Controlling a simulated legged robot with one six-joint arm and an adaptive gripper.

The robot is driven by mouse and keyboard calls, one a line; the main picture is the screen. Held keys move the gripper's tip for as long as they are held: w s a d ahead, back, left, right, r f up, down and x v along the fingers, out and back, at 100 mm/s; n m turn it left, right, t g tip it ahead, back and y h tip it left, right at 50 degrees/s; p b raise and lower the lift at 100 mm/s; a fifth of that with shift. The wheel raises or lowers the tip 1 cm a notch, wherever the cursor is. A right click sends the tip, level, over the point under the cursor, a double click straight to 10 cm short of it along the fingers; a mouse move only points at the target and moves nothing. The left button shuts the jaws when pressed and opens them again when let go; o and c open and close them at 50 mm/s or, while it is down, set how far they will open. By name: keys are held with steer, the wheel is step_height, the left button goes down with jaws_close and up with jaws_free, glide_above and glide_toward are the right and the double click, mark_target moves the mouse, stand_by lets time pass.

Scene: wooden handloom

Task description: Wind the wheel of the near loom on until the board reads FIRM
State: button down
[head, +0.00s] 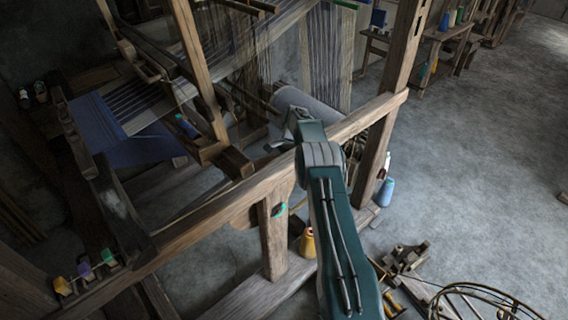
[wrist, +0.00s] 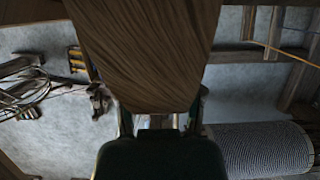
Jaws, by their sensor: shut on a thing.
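The near loom (head: 200,212) is a heavy wooden frame across the middle of the head view. My arm reaches over its front beam, and my gripper is mostly hidden behind the arm there. In the wrist view, my gripper (wrist: 160,122) has its fingers on either side of a broad brown wooden piece (wrist: 145,50) and is shut on it. I cannot tell which part of the wheel this is, as the whole wheel does not show. A grey cloth roll (head: 318,107) lies behind the beam and shows in the wrist view (wrist: 262,150). I see no readable board.
A thick post (head: 396,95) stands right of my arm. A blue cone (head: 385,192) and a yellow one (head: 307,243) stand by the loom's foot. A wire reel (head: 480,300) and wooden parts lie at lower right. The right floor is largely clear.

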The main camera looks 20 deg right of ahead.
steer(key=shift+w+a+r, duration=0.1)
steer(key=shift+a+r, duration=0.1)
steer(key=shift+r, duration=0.05)
steer(key=shift+c, duration=1.1)
jaws_free()
steer(key=shift+a, duration=0.1)
steer(key=shift+d, duration=0.3)
steer(key=shift+v, duration=3.6)
